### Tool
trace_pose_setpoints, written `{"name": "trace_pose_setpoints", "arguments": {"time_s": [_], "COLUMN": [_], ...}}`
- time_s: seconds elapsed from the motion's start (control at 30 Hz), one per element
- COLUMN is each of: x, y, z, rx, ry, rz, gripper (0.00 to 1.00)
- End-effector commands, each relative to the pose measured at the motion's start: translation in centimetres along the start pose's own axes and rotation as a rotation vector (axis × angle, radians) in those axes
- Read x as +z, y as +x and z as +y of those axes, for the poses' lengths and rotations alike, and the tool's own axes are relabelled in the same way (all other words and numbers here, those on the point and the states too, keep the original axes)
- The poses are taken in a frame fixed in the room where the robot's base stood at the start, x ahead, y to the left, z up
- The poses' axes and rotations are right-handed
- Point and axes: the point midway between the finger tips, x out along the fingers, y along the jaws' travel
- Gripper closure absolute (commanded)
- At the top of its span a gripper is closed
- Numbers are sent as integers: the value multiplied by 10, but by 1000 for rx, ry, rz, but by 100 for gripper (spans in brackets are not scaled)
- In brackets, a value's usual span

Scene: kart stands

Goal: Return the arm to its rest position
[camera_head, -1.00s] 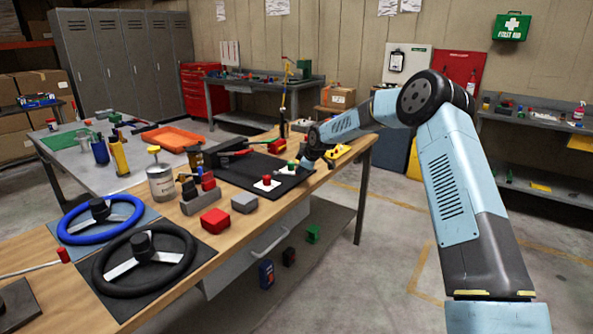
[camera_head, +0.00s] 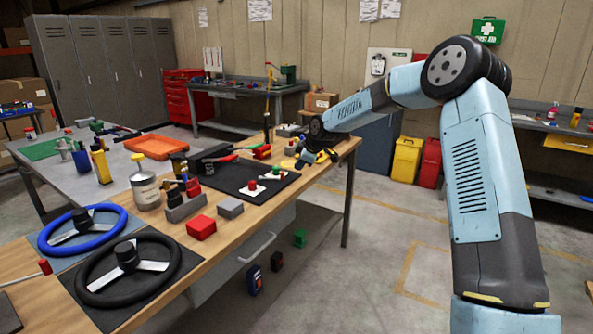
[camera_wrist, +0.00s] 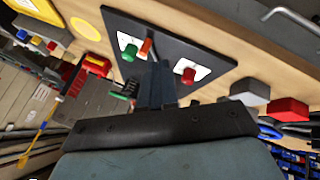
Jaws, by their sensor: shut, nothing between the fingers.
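My arm (camera_head: 478,160) reaches in from the right, bent at a high elbow. My gripper (camera_head: 312,158) is over the far right end of the wooden workbench (camera_head: 163,258), just past a black mat (camera_head: 228,177); it looks small and dark there. In the wrist view my gripper (camera_wrist: 157,84) shows as narrow dark fingers, shut and empty. On the mat are a white plate with a red button (camera_head: 251,185) and another with a green button (camera_head: 277,170). Both also show in the wrist view, the red button (camera_wrist: 188,76) and the green button (camera_wrist: 130,53).
Blue (camera_head: 82,227) and black (camera_head: 128,262) steering wheels lie at the bench's near end. A tin (camera_head: 146,191), a red block (camera_head: 201,227) and a grey block (camera_head: 230,207) stand between them and the mat. Yellow (camera_head: 406,158) and red bins stand behind the arm; open floor lies right of the bench.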

Motion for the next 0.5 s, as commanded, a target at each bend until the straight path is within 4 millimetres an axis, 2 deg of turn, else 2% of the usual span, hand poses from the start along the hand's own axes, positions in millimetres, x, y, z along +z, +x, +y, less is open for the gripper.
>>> {"name": "trace_pose_setpoints", "arguments": {"time_s": [0.5], "x": [0], "y": [-8], "z": [-1], "rx": [-1], "ry": [3], "rz": [-7], "gripper": [100]}}
